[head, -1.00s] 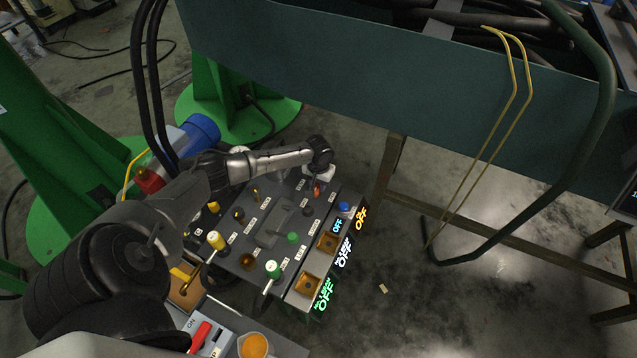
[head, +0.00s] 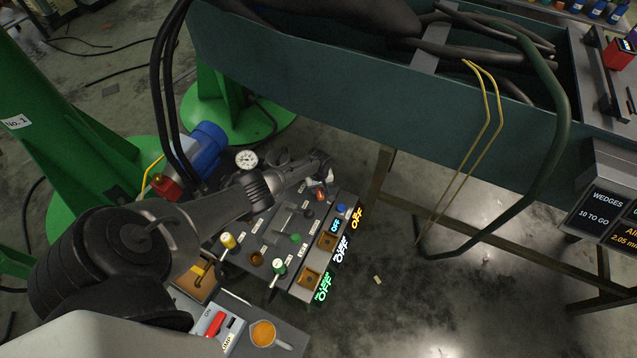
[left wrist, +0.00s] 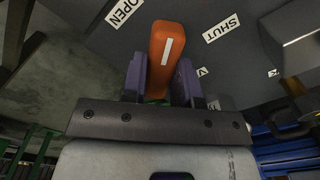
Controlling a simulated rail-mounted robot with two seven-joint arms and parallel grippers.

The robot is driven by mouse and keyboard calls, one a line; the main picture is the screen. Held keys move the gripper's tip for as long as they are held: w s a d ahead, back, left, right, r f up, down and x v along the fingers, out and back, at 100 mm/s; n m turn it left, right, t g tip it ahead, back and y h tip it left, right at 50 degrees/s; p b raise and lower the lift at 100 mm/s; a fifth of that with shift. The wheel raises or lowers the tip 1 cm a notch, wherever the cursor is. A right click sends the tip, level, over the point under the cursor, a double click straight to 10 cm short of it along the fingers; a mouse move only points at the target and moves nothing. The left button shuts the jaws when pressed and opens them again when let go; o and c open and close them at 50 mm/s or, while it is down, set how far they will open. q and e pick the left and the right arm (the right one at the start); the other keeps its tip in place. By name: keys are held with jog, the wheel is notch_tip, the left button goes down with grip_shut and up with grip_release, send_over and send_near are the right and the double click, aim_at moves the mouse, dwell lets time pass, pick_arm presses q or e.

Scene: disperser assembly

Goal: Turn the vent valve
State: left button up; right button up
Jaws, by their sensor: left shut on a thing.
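The vent valve's orange handle (left wrist: 166,50) shows in the left wrist view, with a white line along it. It points up in that view, between the OPEN label (left wrist: 122,12) and the SHUT label (left wrist: 221,28), closer to OPEN. My left gripper (left wrist: 160,78) is shut on the handle, one finger on each side. In the head view the left gripper (head: 326,181) is at the far right corner of the control panel (head: 283,222), and a little of the orange handle (head: 321,195) shows there. The right gripper is not in view.
A blue knob (head: 341,210) stands close to the left gripper. Yellow (head: 228,240) and green (head: 279,266) knobs stand nearer the panel's front. A pressure gauge (head: 247,159) is behind my arm. A dark green trough (head: 330,75) stands beyond the panel.

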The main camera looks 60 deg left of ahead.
pick_arm(q)
jog(key=n+p, duration=0.1)
jog(key=n, duration=0.4)
jog(key=shift+n, duration=0.3)
jog(key=n, duration=0.3)
jog(key=shift+p, duration=0.3)
jog(key=shift+n, duration=0.7)
jog(key=o, duration=0.9)
jog(key=shift+a, duration=0.1)
jog(key=shift+r, duration=0.1)
